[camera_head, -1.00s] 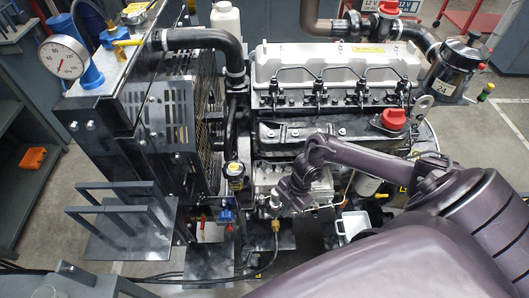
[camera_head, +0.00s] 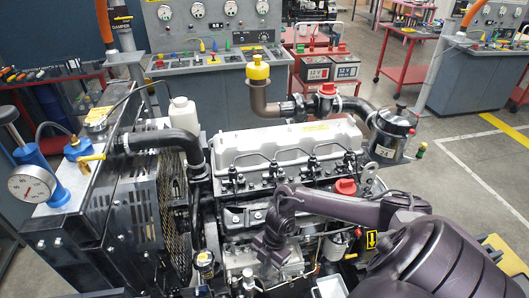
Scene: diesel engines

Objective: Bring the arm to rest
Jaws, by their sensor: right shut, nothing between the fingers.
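My right arm (camera_head: 350,208), dark purple, comes in from the lower right and reaches across the front of the diesel engine (camera_head: 290,145). Its right gripper (camera_head: 262,264) points down at the engine's near side, left of the picture's middle. It is shut with nothing held. Whether its tips touch the engine parts behind them cannot be told. My left gripper is not in view.
A radiator unit with a pressure gauge (camera_head: 31,184) stands at the left. A red cap (camera_head: 345,187) and a black canister (camera_head: 391,136) are near the arm. A control bench (camera_head: 215,58) and red carts (camera_head: 327,72) stand behind. Open floor lies at the right.

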